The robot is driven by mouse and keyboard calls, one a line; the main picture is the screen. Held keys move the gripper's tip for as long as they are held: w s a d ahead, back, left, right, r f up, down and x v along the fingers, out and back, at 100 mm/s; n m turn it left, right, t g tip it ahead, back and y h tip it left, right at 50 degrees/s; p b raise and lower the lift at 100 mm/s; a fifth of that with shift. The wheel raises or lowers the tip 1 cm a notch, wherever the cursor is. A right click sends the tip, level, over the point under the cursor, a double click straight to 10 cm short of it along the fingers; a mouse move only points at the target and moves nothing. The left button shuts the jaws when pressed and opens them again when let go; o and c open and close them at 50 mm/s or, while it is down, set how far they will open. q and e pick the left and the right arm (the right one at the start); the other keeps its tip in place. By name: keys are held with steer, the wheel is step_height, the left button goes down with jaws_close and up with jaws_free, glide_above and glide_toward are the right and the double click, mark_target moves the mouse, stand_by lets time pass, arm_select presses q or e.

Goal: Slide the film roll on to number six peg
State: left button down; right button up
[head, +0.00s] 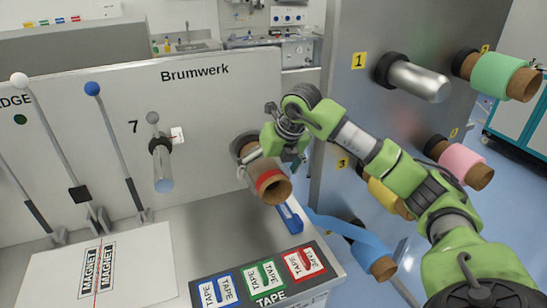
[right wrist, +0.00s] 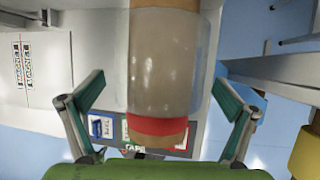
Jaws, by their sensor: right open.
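The film roll (head: 264,174), translucent film on a brown core with a red band at its near end, sits on a dark-collared peg on the Brumwerk panel. Any number by that peg is hidden behind my arm. My right gripper (head: 287,138) is beside and above the roll's back part. In the right wrist view my right gripper (right wrist: 160,85) is open, with one finger on each side of the film roll (right wrist: 166,60) and visible gaps to it. My left gripper is not in view.
An empty peg marked 7 (head: 160,165) is to the left. At right, a grey panel carries an empty peg marked 1 (head: 412,78) and green (head: 490,74), pink (head: 460,160), yellow (head: 385,195) and blue (head: 355,236) rolls. Tape labels (head: 265,275) lie on the bench below.

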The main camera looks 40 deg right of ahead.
steer(key=shift+x, duration=0.85)
steer(key=shift+c, duration=0.5)
steer(key=c, duration=1.7)
steer(key=shift+r, duration=0.3)
steer(key=shift+c, duration=0.3)
